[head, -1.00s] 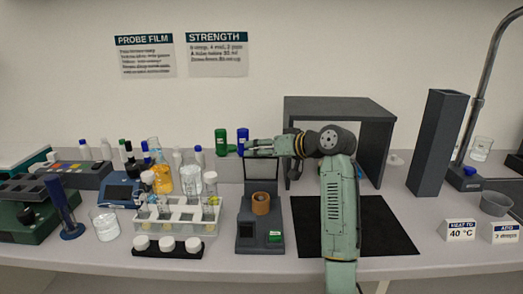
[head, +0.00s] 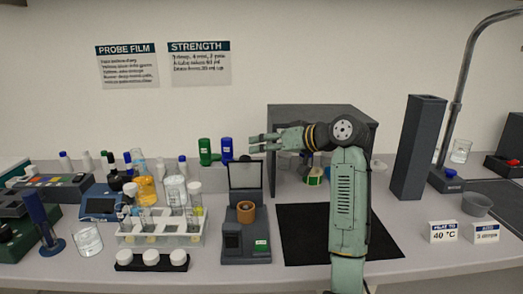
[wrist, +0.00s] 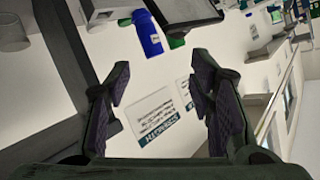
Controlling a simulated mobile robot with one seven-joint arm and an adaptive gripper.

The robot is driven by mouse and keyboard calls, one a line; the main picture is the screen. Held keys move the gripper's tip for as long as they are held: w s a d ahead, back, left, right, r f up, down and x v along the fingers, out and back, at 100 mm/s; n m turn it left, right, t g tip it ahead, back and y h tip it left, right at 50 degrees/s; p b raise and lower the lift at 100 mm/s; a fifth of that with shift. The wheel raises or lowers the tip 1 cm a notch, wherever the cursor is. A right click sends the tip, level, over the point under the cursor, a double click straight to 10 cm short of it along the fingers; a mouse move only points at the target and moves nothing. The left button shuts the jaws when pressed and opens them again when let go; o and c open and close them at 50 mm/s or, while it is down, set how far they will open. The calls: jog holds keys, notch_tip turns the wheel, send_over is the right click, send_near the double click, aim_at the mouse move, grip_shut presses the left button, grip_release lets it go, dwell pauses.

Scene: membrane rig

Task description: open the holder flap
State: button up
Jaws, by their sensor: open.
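The holder (head: 246,235) is a small dark stand on the bench, with an orange-brown ring (head: 246,211) on it. Its flap (head: 245,175), a dark-framed pale panel, stands upright at the holder's back. My gripper (head: 252,142) points left just above and behind the flap's top edge in the head view. It is open and empty, and no contact with the flap shows. In the wrist view my open fingers (wrist: 160,88) have only wall and poster between them. A dark-edged panel (wrist: 187,8), apparently the flap, is at the top there, beyond the fingers.
Green (head: 205,152) and blue (head: 227,150) bottles stand behind and left of the flap. A dark open-fronted box (head: 330,113) is behind my arm. A tube rack (head: 160,237) with glassware is to the left. The black mat (head: 300,240) at right is mostly clear.

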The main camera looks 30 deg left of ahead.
jog(key=d+r, duration=0.3)
jog(key=shift+w+d, duration=0.2)
jog(key=shift+d, duration=0.05)
dwell(0.6)
jog(key=v, duration=1.2)
